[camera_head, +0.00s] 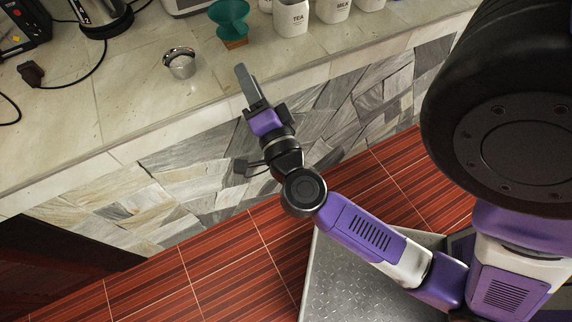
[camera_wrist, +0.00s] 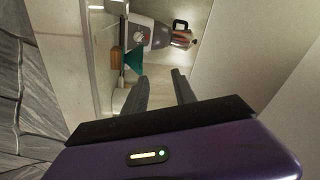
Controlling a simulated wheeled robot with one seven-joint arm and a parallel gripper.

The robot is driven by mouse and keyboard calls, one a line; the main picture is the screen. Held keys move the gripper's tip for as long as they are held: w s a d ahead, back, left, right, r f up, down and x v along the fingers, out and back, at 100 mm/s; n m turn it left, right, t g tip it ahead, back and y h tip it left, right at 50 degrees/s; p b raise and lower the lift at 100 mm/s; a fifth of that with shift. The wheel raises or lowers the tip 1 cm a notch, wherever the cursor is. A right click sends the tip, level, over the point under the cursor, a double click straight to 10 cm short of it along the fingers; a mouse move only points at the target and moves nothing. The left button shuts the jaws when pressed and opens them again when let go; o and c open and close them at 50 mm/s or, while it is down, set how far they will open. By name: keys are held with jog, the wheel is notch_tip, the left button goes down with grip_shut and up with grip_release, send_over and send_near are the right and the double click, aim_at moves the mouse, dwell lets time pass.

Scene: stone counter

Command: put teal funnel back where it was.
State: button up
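A metal cup (camera_head: 180,63) stands left of my gripper. White canisters, one marked TEA (camera_head: 291,17) and one MILK (camera_head: 335,9), stand right of the funnel. A kettle (camera_head: 102,14) and a black cord (camera_head: 75,80) are at left. The front counter (camera_head: 130,105) is clear.

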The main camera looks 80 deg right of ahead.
jog(key=s+a+f+n+t+y, duration=0.1)
jog(key=s+a+f+n+y, duration=0.1)
jog(key=s+a+n+y, duration=0.2)
jog(key=s+a+f+n+t+y, duration=0.1)
jog(key=s+a+n+y, duration=0.3)
jog(key=a+n, duration=0.6)
jog(key=s+a+f+n+y, duration=0.3)
jog(key=s+a+n+y, duration=0.1)
jog(key=a+n+y, duration=0.4)
jog(key=shift+s+f+n+t, duration=0.15)
jog(key=shift+f+n+t, duration=0.25)
jog(key=shift+n, duration=0.7)
